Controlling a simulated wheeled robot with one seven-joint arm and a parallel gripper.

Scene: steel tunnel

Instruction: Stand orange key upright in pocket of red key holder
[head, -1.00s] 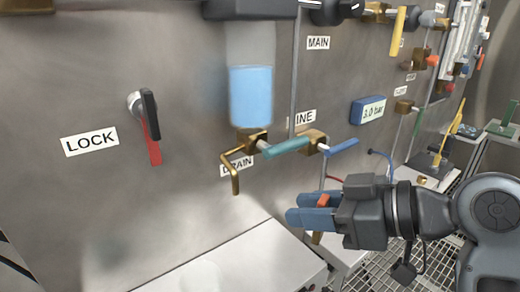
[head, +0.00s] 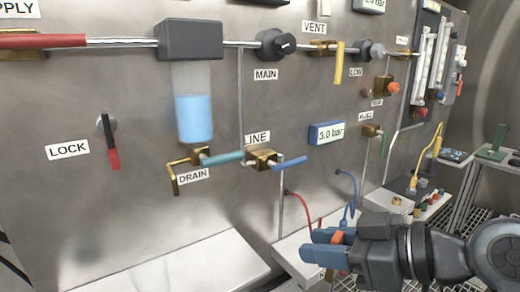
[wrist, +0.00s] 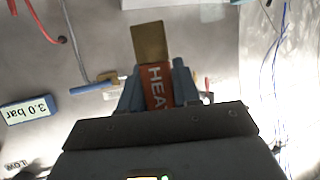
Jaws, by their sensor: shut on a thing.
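My gripper (head: 306,244) is at the lower right in the head view, in front of the panel and above the low white bench. Its blue fingers are shut on the orange key (head: 338,238), which shows only as a small orange patch there. In the wrist view the orange key (wrist: 157,90) sits between the fingers, with lettering that reads "HEA" and the rest hidden. Its flat brass end (wrist: 150,42) sticks out beyond the fingertips. I cannot make out a red key holder in either view.
The panel carries a red-handled lock switch (head: 113,157), a teal drain lever (head: 222,158), a blue line lever (head: 289,163) and a pressure display (head: 327,134). Red and blue cables hang near my gripper. A white bench (head: 170,268) runs below, its left part clear.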

